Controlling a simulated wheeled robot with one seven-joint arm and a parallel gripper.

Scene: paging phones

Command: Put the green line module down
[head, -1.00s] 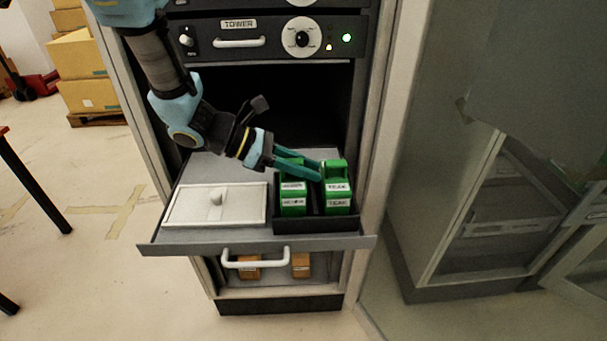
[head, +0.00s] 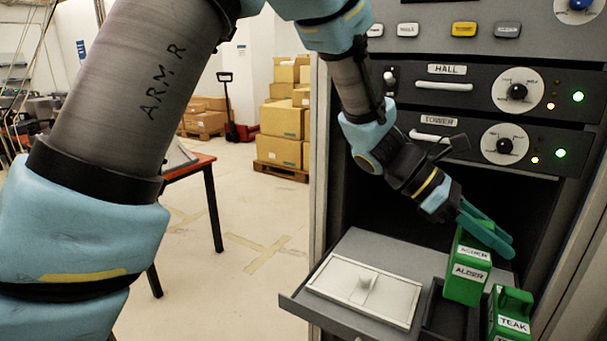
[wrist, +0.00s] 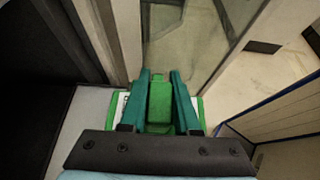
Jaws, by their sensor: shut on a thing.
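My gripper (head: 486,228) is shut on a green line module labelled ALDER (head: 466,274), holding it by the top above the open drawer. The module is upright and looks raised over the black tray (head: 428,312). In the wrist view the module's green top (wrist: 160,104) sits between my two teal fingers. A second green module, labelled TEAK (head: 511,318), stands in the right side of the tray. The tray slot beneath the held module is partly hidden.
A white lidded box (head: 364,292) sits left of the tray on the pulled-out drawer (head: 330,319). Above are the TOWER panel (head: 470,140) and HALL panel (head: 480,90). A table (head: 190,167) and stacked cartons (head: 284,120) stand left, with open floor between.

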